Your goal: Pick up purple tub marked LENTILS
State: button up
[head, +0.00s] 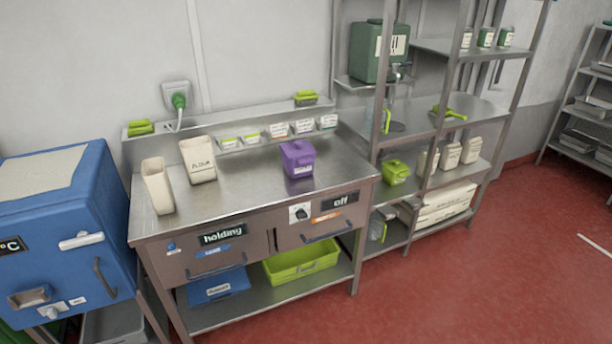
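A purple tub (298,158) stands upright on the right part of the steel worktop (240,185). Its front carries a light label, but the writing is too small to read. No gripper and no part of my arm shows in the head view, so I see nothing touching the tub.
Two cream containers (158,186) (198,160) stand on the worktop's left. A ledge (220,122) with small labelled bins (278,130) runs behind. A blue cabinet (70,220) stands left, steel shelving (440,110) right. The worktop's middle and the red floor (480,270) in front are clear.

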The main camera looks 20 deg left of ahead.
aim_at(300, 163)
jog(key=z, duration=0.2)
jog(key=k, duration=0.8)
jog(key=u, duration=1.8)
jog(key=i, duration=1.15)
